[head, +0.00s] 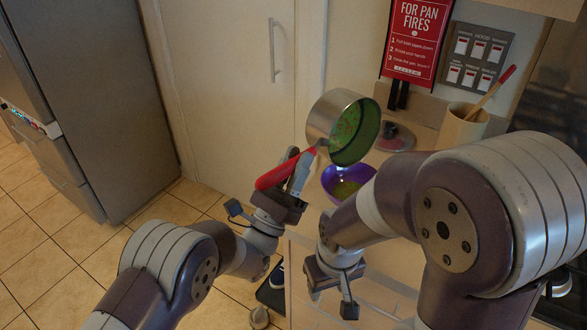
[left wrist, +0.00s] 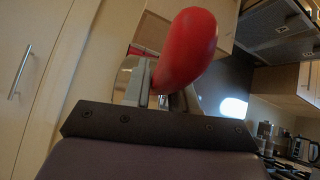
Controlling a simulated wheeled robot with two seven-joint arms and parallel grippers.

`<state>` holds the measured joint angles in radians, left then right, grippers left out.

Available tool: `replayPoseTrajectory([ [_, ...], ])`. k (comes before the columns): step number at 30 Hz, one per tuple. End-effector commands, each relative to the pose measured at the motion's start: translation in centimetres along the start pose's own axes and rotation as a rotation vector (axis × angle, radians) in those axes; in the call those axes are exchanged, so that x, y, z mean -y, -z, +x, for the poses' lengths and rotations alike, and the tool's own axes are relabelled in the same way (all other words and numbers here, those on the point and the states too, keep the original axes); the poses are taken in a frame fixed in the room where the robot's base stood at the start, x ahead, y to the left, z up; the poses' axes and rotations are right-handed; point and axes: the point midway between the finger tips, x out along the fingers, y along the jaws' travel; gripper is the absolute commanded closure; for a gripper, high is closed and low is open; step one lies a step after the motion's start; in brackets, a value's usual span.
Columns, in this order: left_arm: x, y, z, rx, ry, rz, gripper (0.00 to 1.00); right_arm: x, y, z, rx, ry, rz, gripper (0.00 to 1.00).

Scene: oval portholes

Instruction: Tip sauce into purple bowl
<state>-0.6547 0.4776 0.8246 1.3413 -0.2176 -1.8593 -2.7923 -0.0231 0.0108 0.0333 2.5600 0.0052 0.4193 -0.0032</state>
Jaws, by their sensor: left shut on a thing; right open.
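A silver saucepan (head: 323,117) with a green inside and a red handle (head: 279,173) is tilted on its side, its mouth facing right and toward me. My left gripper (head: 296,178) is shut on the red handle, which also shows large in the left wrist view (left wrist: 186,45). The purple bowl (head: 347,196) stands on the counter just below the pan, with greenish-yellow sauce (head: 345,189) in it. The pan and bowl look apart. My right gripper (head: 333,290) is open and empty, low in front of the counter.
A pan lid (head: 395,138) lies behind the bowl. A utensil pot (head: 461,128) with a wooden spoon stands further right. A red fire sign (head: 416,40) and a switch panel (head: 478,56) are on the wall. A grey fridge (head: 95,90) stands left. My right arm hides much of the counter.

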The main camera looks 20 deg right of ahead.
Motion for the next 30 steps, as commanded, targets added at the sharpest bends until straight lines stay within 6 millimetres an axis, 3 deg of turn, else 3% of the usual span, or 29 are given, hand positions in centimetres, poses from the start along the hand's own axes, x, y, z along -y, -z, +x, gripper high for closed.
replayPoseTrajectory([
  [13, 1.0, 0.2, -0.5, 0.028, 0.095, 0.090, 1.00, 0.0, -0.4, 3.7, 0.000, 0.000, 0.000, 0.51],
  [30, 1.3, 0.1, -0.4, 0.034, 0.121, 0.116, 1.00, 0.0, -0.5, 4.3, 0.000, 0.000, 0.000, 0.51],
])
